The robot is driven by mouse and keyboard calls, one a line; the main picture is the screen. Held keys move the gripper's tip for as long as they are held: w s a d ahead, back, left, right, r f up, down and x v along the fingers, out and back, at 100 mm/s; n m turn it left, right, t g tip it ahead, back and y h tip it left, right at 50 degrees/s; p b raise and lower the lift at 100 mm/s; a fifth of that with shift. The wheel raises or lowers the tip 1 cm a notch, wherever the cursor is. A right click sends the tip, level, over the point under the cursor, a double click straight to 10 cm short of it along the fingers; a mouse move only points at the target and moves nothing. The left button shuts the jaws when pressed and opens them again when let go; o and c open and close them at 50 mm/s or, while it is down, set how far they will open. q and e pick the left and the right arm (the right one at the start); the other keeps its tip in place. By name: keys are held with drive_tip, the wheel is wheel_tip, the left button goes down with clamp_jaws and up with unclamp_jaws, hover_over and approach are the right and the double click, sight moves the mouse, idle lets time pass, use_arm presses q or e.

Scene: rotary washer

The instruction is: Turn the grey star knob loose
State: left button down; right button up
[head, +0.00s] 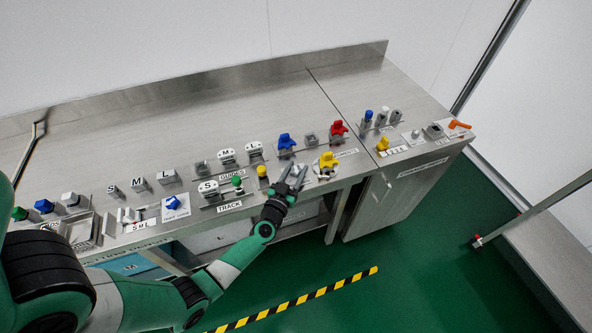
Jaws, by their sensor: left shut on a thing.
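My left gripper (293,176) reaches in from the lower left to the front edge of the steel counter (130,160). Its two grey fingers are shut around the grey star knob (291,172), which is mostly hidden between them. The knob's turning angle and looseness cannot be told. A yellow star knob (327,159) stands just right of the fingers. A blue one (286,140) stands behind them, and a red one (338,128) behind and to the right. My right gripper is not in view.
Left of my gripper stand a yellow-topped knob (262,171), a green-topped knob (237,181) and several lettered grey blocks. More small controls stand on the right-hand cabinet, with an orange lever (459,124) near its corner.

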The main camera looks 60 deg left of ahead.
use_arm(q)
drive_tip(key=shift+d+r+n+g+y+p, duration=0.15)
drive_tip(key=shift+n+g+y+p, duration=0.35)
drive_tip(key=shift+g+y+p, duration=0.25)
drive_tip(key=shift+w+n+g+y+p, duration=0.1)
drive_tip(key=shift+n+g+y+p, duration=0.45)
drive_tip(key=shift+n+g+p, duration=0.15)
drive_tip(key=shift+n+g+y, duration=0.3)
drive_tip(key=shift+n+g, duration=0.1)
drive_tip(key=shift+g, duration=0.05)
drive_tip(key=shift+n+g+y, duration=0.3)
drive_tip(key=shift+n+g, duration=0.1)
drive_tip(key=shift+g, duration=0.2)
drive_tip(key=shift+f+n+g+y+b, duration=0.25)
drive_tip(key=shift+n+g+y+b, duration=0.2)
drive_tip(key=shift+g, duration=0.25)
drive_tip(key=n+g+b, duration=0.3)
drive_tip(key=g+b, duration=0.2)
drive_tip(key=n+g+y+b, duration=0.1)
drive_tip(key=n+g+b, duration=0.2)
drive_tip(key=g+b, duration=0.2)
drive_tip(key=shift+f+n+b, duration=0.2)
drive_tip(key=shift+n+b, duration=0.15)
drive_tip(key=shift+b, duration=0.35)
drive_tip(key=shift+r+n+g+b, duration=0.2)
drive_tip(key=shift+n+g+b, duration=0.1)
drive_tip(key=shift+g+b, duration=0.25)
